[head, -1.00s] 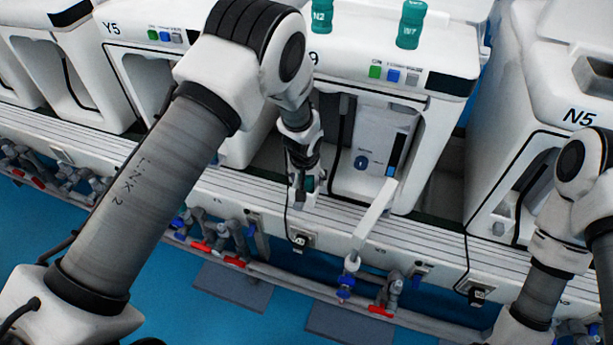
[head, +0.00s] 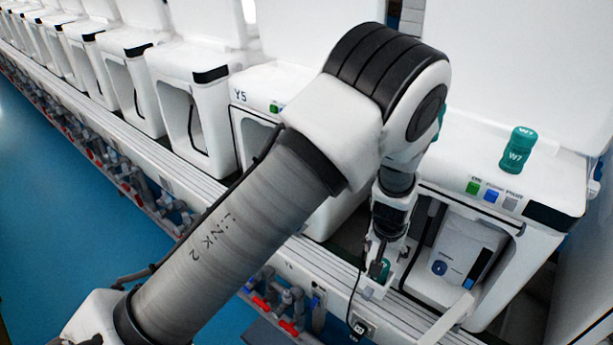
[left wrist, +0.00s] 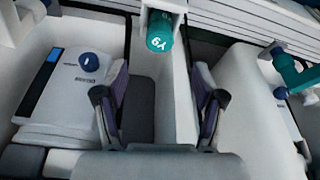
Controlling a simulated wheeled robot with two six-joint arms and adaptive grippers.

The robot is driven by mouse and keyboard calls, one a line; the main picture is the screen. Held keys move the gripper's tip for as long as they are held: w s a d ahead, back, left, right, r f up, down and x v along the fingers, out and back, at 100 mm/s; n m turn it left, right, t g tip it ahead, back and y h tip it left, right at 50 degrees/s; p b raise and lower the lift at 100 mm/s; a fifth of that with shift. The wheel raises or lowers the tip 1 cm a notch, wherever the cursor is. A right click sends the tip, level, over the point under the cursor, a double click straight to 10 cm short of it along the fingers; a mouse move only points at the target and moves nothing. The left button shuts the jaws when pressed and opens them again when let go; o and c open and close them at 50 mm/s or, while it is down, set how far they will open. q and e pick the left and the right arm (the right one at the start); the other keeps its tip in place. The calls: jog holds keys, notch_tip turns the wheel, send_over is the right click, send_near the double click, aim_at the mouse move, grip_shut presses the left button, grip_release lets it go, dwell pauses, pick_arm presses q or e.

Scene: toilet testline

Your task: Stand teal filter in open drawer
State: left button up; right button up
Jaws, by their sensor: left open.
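A teal filter (left wrist: 160,32) with its label upside down shows at the top centre of the left wrist view, at a narrow white part (left wrist: 165,5) that looks like an open drawer. I cannot tell how firmly it is seated. In the head view the filter (head: 384,268) is a small teal patch beside my left gripper (head: 378,262). My left gripper (left wrist: 160,112) is open, its two dark fingers wide apart with nothing between their tips. The filter is beyond the fingertips in that view. My right gripper is out of view.
A white machine with an open bay (head: 455,260) stands right of my left arm, a teal filter marked W7 (head: 517,150) on its top. A long white bar (head: 448,320) sticks out below the bay. Valves (head: 285,315) line the rail's front.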

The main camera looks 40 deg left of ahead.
pick_arm(q)
jog(key=s+a+f+g, duration=0.1)
jog(key=s+a+f, duration=0.2)
jog(key=s+f, duration=0.35)
jog(key=s+a+f+g, duration=0.1)
jog(key=s+a+f, duration=0.2)
jog(key=s+f, duration=0.3)
jog(key=s+a+f, duration=0.1)
jog(key=s+f, duration=0.1)
jog(key=s, duration=0.7)
jog(key=s+f+m+g, duration=0.1)
jog(key=s, duration=0.9)
jog(key=shift+s+a+f+h, duration=0.3)
jog(key=shift+a+f, duration=0.05)
jog(key=shift+a, duration=0.05)
jog(key=shift+w, duration=0.1)
